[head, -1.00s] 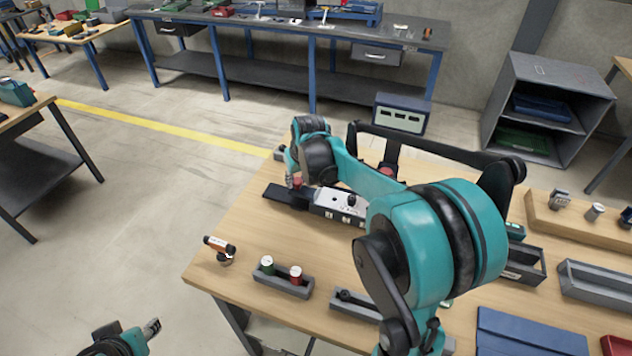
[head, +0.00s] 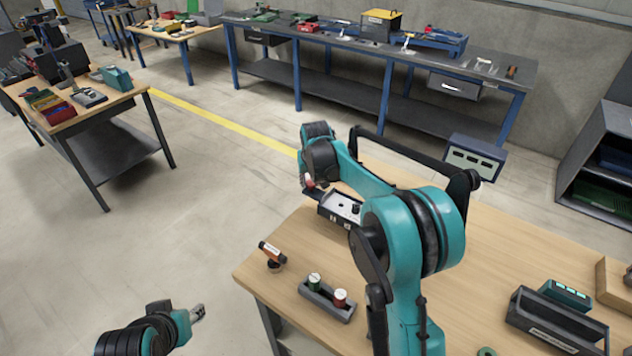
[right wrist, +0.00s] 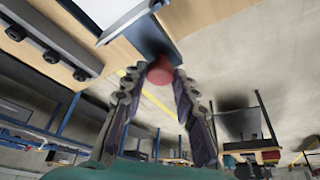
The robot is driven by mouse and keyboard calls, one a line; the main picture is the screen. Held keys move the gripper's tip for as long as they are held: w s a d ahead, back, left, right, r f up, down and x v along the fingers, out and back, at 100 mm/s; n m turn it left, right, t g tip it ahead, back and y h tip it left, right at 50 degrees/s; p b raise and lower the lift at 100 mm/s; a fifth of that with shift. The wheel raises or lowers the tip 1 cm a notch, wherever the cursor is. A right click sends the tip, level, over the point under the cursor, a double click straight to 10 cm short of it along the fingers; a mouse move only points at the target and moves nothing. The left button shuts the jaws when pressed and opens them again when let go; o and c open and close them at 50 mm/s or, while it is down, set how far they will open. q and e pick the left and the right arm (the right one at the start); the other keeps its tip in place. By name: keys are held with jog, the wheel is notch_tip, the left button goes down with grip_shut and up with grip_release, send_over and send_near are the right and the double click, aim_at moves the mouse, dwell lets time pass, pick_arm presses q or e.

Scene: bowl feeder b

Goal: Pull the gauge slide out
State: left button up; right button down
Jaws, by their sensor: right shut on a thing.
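The gauge (head: 340,208), with a pale top and a small black knob, sits on the wooden table behind my right arm. A dark plate (head: 313,196) shows at its left end. My right gripper (head: 308,183) is over that end, shut on the slide's red knob (right wrist: 160,71). The knob sits between the fingertips in the right wrist view. My arm hides part of the gauge. My left gripper (head: 198,312) is at the lower left, away from the table and too small to read.
A display box (head: 474,157) stands at the back. Grey bins (head: 557,320) are at the right.

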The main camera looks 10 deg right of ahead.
jog(key=shift+w+a, duration=0.15)
jog(key=c, duration=1.5)
grip_release()
jog(key=o, duration=0.3)
jog(key=shift+w+a, duration=0.1)
jog(key=shift+w, duration=0.05)
jog(key=shift+r, duration=0.2)
jog(key=v, duration=1.1)
jog(key=shift+s+r, duration=0.25)
jog(key=shift+s, duration=0.05)
